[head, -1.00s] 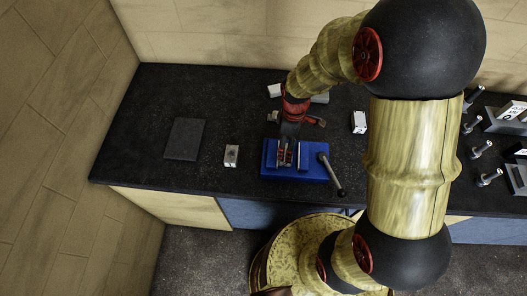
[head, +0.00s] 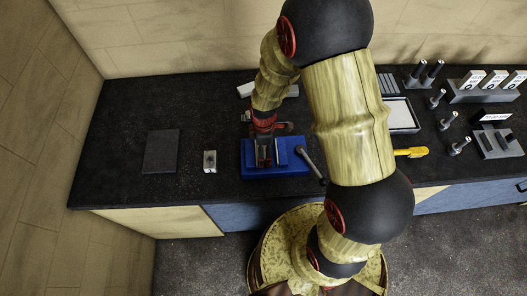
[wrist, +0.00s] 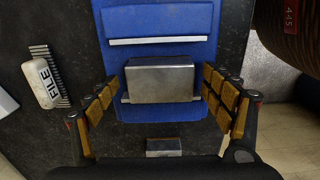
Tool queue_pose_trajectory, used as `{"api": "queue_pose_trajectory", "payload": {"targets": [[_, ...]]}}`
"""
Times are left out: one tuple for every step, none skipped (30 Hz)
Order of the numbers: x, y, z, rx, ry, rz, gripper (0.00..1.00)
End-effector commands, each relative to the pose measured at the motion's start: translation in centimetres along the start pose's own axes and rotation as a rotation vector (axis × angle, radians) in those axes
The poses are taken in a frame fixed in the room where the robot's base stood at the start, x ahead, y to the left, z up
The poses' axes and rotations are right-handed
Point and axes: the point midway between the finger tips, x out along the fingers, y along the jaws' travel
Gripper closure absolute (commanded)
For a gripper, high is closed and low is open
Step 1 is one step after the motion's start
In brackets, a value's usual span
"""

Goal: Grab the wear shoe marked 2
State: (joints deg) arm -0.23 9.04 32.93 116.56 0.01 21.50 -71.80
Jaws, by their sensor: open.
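No number 2 can be read in either view, so I cannot tell which thing is the wear shoe marked 2. My gripper (head: 264,158) is over the blue vise (head: 293,158). In the wrist view my gripper (wrist: 163,98) is open, one finger on each side of a plain grey metal block (wrist: 162,80) at the blue vise (wrist: 158,22). Gaps show between the block and both fingers. Three white-labelled blocks (head: 495,80) stand on a rack at the right in the head view; their marks are too small to read.
A small light block (head: 210,161) and a dark flat plate (head: 161,151) lie left of the vise. The vise handle (head: 311,164) sticks out right. A block labelled FILE (wrist: 42,82) is beside the vise. Posts (head: 460,146) and a yellow tool (head: 411,152) are farther right.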

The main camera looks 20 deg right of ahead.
Motion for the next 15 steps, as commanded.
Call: {"api": "queue_pose_trajectory", "payload": {"targets": [[0.11, 0.03, 0.00, 0.000, 0.000, 0.001, 0.18], [0.13, 0.04, -0.01, 0.000, 0.000, 0.001, 0.18], [0.12, 0.05, -0.01, 0.000, 0.000, 0.001, 0.18], [0.11, 0.05, -0.01, 0.000, 0.000, 0.001, 0.18], [0.11, 0.05, -0.01, 0.000, 0.000, 0.001, 0.18], [0.11, 0.04, -0.01, 0.000, 0.000, 0.001, 0.18], [0.10, 0.04, 0.00, 0.000, 0.000, 0.001, 0.19], [0.10, 0.04, 0.00, 0.000, 0.000, 0.001, 0.20], [0.10, 0.04, 0.00, 0.000, 0.000, 0.001, 0.23], [0.09, 0.04, 0.00, 0.000, 0.000, 0.001, 0.24], [0.09, 0.04, 0.00, 0.000, 0.000, 0.001, 0.26], [0.09, 0.04, 0.00, 0.000, 0.000, 0.001, 0.28], [0.09, 0.04, 0.00, 0.000, 0.000, 0.001, 0.30], [0.09, 0.04, 0.00, 0.000, 0.000, 0.001, 0.32], [0.08, 0.04, 0.00, 0.000, 0.000, 0.001, 0.34]]}}
